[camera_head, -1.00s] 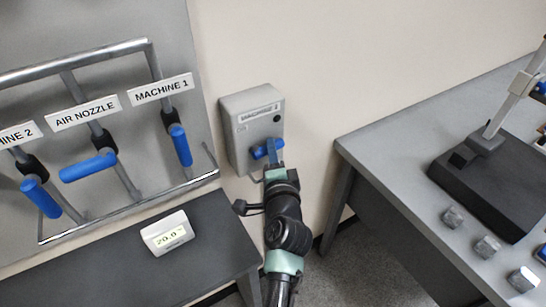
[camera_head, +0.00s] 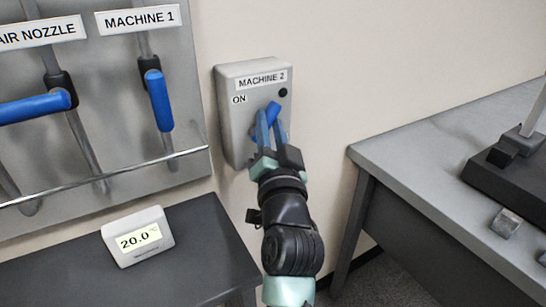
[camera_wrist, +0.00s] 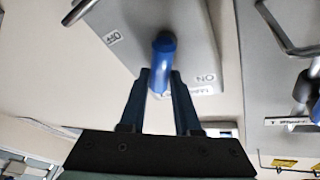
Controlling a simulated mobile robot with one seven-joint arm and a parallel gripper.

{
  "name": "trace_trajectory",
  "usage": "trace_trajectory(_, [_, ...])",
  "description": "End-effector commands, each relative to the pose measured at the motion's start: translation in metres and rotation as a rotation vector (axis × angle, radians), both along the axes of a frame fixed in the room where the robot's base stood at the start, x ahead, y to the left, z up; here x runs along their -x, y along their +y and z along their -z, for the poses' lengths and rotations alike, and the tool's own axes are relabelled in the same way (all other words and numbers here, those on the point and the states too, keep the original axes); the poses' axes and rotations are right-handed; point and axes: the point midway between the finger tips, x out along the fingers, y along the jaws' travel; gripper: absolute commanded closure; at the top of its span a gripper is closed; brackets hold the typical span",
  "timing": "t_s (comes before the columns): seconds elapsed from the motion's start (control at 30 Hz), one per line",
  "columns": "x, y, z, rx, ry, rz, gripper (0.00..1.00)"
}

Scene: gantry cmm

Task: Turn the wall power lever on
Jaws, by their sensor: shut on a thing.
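The wall power box (camera_head: 228,122) is a grey box on the wall, labelled MACHINE 2, with ON printed at its upper left. Its blue lever (camera_head: 273,111) is on the front face, slanted in the head view. My gripper (camera_head: 268,130) reaches up to the lever from below, its fingers around it. In the wrist view the blue lever (camera_wrist: 163,62) sits between the two fingertips of my gripper (camera_wrist: 161,76), which is shut on it. The wrist view is turned over and shows OFF and ON on the box face (camera_wrist: 185,25). The fingers partly hide the lever in the head view.
A grey panel (camera_head: 190,120) at left carries blue-handled levers labelled AIR NOZZLE and MACHINE 1. A 20.0 display (camera_head: 138,238) stands on the dark bench (camera_head: 195,255) below. A grey table (camera_head: 420,180) is at right. Wall between box and table is clear.

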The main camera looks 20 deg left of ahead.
Motion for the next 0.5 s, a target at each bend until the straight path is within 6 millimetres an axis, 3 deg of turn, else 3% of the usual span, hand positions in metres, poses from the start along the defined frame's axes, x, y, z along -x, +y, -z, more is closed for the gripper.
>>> trace_trajectory(0.03, [0.0005, -0.0008, 0.0107, 0.024, -0.037, 0.003, 1.00])
trace_trajectory(0.5, [0.0087, 0.0060, 0.0062, 0.253, -0.326, 0.002, 1.00])
